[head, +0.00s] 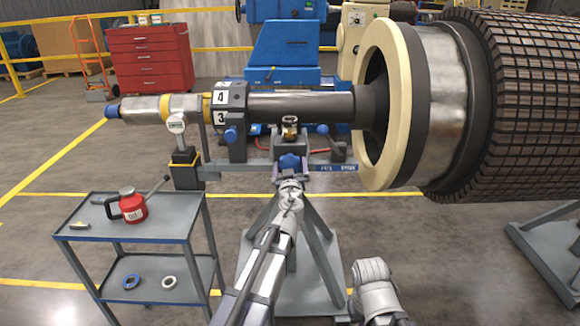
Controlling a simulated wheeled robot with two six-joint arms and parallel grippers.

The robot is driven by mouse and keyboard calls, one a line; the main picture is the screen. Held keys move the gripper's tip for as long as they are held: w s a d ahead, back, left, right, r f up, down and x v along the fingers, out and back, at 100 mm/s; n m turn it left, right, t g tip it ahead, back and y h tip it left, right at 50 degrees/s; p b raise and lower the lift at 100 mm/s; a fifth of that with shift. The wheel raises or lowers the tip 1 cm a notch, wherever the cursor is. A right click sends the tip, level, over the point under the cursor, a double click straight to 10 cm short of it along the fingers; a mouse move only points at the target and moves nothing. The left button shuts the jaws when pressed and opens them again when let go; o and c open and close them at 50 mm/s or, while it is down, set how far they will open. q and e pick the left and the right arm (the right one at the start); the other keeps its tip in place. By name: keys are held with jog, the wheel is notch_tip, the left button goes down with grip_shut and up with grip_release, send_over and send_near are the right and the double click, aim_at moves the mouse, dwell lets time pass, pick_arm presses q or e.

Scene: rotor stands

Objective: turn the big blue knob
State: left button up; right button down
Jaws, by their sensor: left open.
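The big blue knob (290,161) sits low on the front of the rotor stand, below a small brass-coloured fitting. My left gripper (289,177) is open just below and in front of the knob in the picture, its fingers spread to either side. It looks very close to the knob; whether it touches cannot be told. Smaller blue knobs sit to the left (231,134) and right (322,130) on the stand. Part of my right arm shows at the lower right, but its gripper is not visible.
The rotor shaft (300,107) runs across above the knob to a large rotor (530,100) at right. A grey cart (135,215) with a red oil can (132,205) stands at left. A red tool cabinet (150,60) is behind.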

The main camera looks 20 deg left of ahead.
pick_arm(q)
jog(key=c, duration=1.1)
jog(key=m, duration=0.4)
jog(key=shift+m, duration=0.4)
jog(key=shift+d+m, duration=0.1)
jog(key=shift+m, duration=1.8)
jog(key=o, duration=1.1)
